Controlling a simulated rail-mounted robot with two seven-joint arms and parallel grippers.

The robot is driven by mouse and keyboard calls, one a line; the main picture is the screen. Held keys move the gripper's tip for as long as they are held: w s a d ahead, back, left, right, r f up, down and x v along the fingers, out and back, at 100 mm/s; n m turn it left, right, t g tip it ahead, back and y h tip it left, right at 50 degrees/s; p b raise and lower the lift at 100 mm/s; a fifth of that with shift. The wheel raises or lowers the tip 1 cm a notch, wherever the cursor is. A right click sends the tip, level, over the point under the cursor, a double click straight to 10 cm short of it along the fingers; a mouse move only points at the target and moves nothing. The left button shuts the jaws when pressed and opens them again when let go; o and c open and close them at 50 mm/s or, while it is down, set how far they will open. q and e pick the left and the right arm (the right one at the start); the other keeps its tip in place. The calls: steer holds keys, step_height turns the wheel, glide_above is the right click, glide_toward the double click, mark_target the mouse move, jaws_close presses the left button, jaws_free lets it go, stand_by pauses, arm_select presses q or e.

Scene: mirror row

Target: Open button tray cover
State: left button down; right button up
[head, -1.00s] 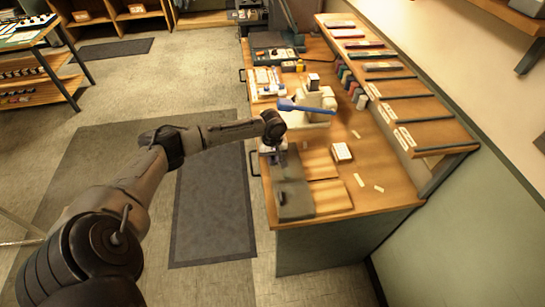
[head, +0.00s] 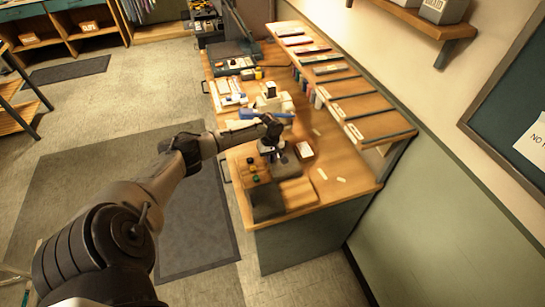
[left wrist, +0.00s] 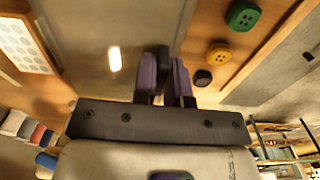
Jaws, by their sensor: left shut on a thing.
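The button tray (head: 267,203) is at the near end of the wooden bench. Green, yellow and dark buttons lie exposed in its far left part; the green button (left wrist: 243,15) and yellow button (left wrist: 218,53) also show in the left wrist view. The grey sliding cover (left wrist: 95,75) lies to the left of these buttons there. My left gripper (head: 272,152) is over the tray's far part. Its purple-grey fingers are shut on the cover's small dark handle (left wrist: 163,60). The arm hides part of the tray. My right gripper is not in view.
A blue-armed machine (head: 270,108) stands just beyond. A sloped shelf (head: 350,90) runs along the right. Pale strips lie on clear bench right of the tray.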

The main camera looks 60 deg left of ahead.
arm_select(q)
steer(key=c, duration=1.2)
jaws_free()
steer(key=shift+o, duration=0.2)
step_height(320, 180, up, 14)
steer(key=shift+f, duration=0.1)
